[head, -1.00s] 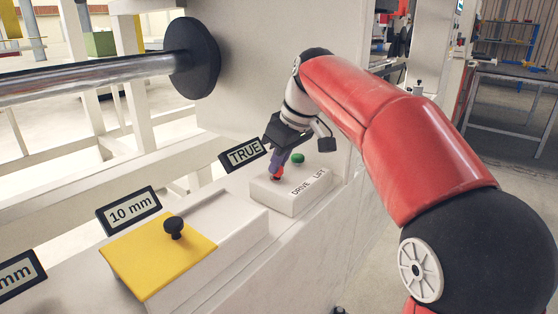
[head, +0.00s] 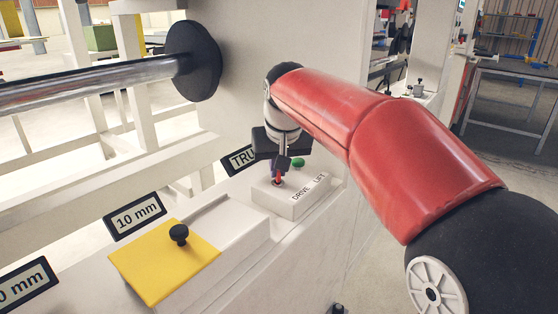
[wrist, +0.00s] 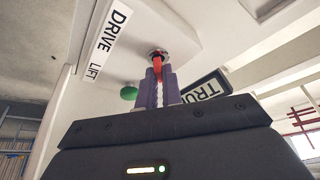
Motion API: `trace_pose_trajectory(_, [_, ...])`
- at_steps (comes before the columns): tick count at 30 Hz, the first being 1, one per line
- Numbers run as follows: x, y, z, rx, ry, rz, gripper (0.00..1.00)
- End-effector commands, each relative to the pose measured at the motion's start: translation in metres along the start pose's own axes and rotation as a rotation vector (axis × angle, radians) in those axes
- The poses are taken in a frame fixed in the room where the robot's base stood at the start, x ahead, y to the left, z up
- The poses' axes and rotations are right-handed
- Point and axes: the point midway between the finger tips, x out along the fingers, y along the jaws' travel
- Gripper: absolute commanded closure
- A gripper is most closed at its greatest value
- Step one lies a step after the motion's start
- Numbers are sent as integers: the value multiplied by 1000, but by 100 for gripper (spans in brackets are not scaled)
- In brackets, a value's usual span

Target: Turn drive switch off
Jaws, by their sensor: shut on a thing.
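The drive switch (wrist: 157,66) is a small red lever on a round metal base in the wrist view. It stands on a white switch box (head: 296,203), beside the DRIVE label. In the head view the red lever (head: 278,180) shows just below my fingers. My gripper (wrist: 158,88) is shut on the red lever, with one purple-grey finger on each side of it. The fingers hide part of the lever. A display reading TRUE (wrist: 207,92) stands behind the box; my gripper partly covers it in the head view (head: 241,160).
A green knob (head: 298,163) by the LIFT label sits close to my gripper. A yellow plate (head: 150,262) with a black knob (head: 179,234) and a 10 mm display (head: 135,216) lie to the left. A metal roller (head: 90,88) ends in a black disc (head: 192,62).

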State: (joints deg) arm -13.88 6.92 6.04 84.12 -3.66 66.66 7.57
Motion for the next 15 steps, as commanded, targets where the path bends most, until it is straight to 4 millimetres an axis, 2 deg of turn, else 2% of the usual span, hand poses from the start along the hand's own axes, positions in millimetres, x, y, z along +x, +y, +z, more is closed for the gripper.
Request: trace_pose_trajectory(15, [-2,-4,-2,446,0,186,100])
